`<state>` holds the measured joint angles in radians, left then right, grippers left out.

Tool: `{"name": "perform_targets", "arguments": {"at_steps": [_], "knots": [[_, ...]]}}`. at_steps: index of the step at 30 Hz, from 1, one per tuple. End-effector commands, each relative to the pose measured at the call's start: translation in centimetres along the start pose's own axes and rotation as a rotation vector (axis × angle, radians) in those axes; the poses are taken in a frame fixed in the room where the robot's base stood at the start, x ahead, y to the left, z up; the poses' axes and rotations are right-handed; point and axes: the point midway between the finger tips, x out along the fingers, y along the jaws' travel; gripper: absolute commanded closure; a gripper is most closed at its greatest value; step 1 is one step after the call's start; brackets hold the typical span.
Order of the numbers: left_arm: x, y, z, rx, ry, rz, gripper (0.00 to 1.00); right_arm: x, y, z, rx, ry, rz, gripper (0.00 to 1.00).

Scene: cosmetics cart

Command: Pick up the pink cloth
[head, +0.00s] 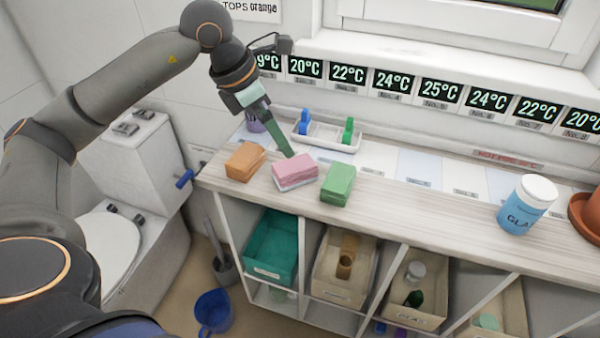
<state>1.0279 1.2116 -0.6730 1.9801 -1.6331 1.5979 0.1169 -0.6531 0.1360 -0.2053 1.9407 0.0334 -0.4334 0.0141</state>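The pink cloth (295,172) is a folded block lying on the counter, between an orange cloth (245,160) and a green cloth (338,184). My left gripper (289,154) reaches down from above with its green fingertips at the back edge of the pink cloth. I cannot tell whether the tips touch it. The fingers overlap in this view, so their opening is hidden. My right gripper is not in view.
A white tray (325,144) with blue and green items stands behind the cloths, with a purple item (255,123) to its left. A blue jar (526,205) stands far right. The counter (430,207) is clear between green cloth and jar. Bins sit below.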

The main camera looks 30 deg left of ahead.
Motion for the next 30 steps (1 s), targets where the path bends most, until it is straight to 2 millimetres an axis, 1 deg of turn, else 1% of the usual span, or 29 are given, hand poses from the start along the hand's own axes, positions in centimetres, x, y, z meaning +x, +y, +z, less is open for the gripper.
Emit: {"name": "perform_targets", "arguments": {"at_steps": [2, 5, 9, 12, 19, 25, 27, 30], "knots": [[0.4, 0.3, -0.2, -0.002, 0.008, 0.012, 0.00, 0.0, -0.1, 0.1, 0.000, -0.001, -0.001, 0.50], [2.0, 0.3, -0.2, -0.002, 0.010, 0.011, 0.00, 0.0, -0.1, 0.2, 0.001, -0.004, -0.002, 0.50], [4.7, 0.3, -0.2, -0.002, 0.009, 0.009, 0.00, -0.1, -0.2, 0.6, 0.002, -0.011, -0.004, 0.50], [6.1, 0.4, -0.2, -0.002, 0.007, 0.010, 0.00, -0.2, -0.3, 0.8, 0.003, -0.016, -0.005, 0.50], [7.8, 0.5, -0.2, -0.003, 0.006, 0.009, 0.00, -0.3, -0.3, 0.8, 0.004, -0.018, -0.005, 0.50], [10.9, 1.0, -0.3, -0.002, 0.008, 0.006, 0.00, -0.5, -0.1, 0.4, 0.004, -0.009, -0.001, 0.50], [11.6, 1.1, -0.2, -0.002, 0.005, 0.009, 0.00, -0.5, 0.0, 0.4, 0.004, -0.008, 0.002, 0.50], [12.2, 1.0, -0.2, -0.001, 0.005, 0.009, 0.00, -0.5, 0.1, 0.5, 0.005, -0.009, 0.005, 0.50]]}}
